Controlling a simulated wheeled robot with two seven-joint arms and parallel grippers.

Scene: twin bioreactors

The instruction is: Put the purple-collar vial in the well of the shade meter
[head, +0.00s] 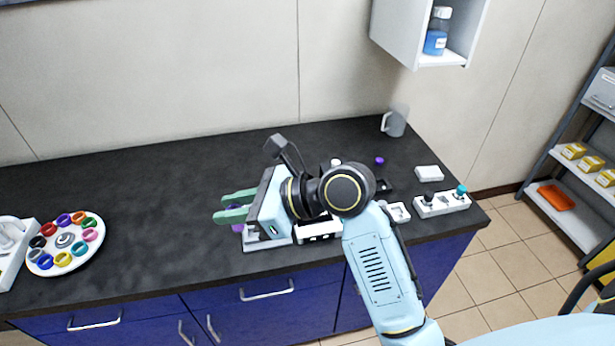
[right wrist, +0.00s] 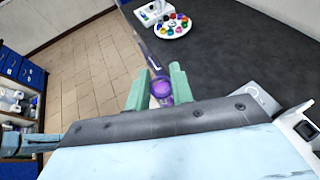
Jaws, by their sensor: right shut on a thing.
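My right gripper (head: 235,206) reaches in from the right in the head view, its green fingers pointing left above the counter. It is shut on the purple-collar vial (head: 237,228), of which only small purple parts show there. In the right wrist view the vial (right wrist: 161,88) sits between the two green fingers (right wrist: 158,88), its round purple collar facing the camera. A white device (head: 319,229) with dark parts, perhaps the shade meter, stands just right of the gripper, partly hidden by my right arm. Its well cannot be made out. My left gripper is not in view.
A round white rack (head: 91,256) with several coloured collars stands at the left, beside a white device (head: 13,240). A small purple cap (head: 379,160), a white block (head: 429,173), a two-knob unit (head: 442,204) and a mug (head: 394,123) are at the right. The counter's left middle is clear.

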